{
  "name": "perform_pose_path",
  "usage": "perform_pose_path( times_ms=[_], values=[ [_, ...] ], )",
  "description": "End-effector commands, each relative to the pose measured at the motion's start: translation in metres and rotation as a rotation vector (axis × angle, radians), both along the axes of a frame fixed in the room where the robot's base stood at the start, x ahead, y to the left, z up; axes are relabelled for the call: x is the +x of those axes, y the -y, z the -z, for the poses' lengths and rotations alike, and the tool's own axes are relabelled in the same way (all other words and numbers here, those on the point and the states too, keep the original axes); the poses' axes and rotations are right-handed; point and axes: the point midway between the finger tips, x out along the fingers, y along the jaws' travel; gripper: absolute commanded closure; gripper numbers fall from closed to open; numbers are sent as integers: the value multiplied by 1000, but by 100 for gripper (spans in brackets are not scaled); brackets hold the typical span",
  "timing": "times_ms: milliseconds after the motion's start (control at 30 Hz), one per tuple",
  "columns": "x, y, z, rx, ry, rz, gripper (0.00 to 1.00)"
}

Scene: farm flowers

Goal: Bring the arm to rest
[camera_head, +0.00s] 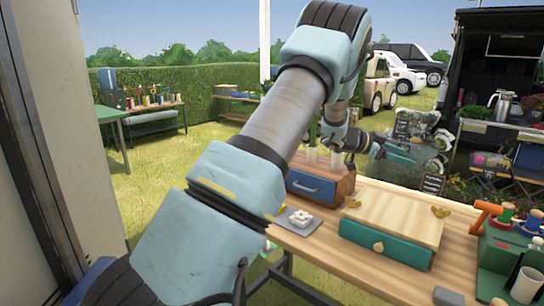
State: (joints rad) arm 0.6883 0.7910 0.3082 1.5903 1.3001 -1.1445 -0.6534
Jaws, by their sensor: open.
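My arm reaches up across the middle of the head view and folds down behind its raised elbow. My gripper (410,150) is at the far end of it, small in the picture, pointing right over the back of the wooden table (460,265). The fingers look apart, and I see nothing held between them. The gripper is beyond a wooden box with a blue drawer (318,188). My arm hides part of the table's left side and what stands behind it.
A teal box with a wooden lid (388,240) stands mid-table. A white piece on a grey tile (299,217) lies to its left. A green holder with spools (506,248) and a white cup (526,285) stand at right. A dark van (500,60) and a cart are behind.

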Motion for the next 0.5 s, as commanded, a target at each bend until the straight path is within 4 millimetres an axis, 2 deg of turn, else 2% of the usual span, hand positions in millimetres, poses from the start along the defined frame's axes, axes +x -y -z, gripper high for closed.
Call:
perform_pose_path(
  times_ms=[100,167,200,267,300,367,400,467,500],
  values=[
    [41,-48,-18,1,17,-243,36],
    [61,-83,-24,18,17,-390,36],
    [72,-110,-26,38,9,-496,36],
    [82,-153,-25,78,-15,-647,36],
    [84,-182,-24,108,-36,-741,36],
    [81,-225,-18,164,-80,-874,36],
    [74,-253,-12,204,-117,-954,36],
    [58,-293,-3,268,-180,-1064,36],
    [43,-317,4,313,-227,-1128,36]
  ],
)
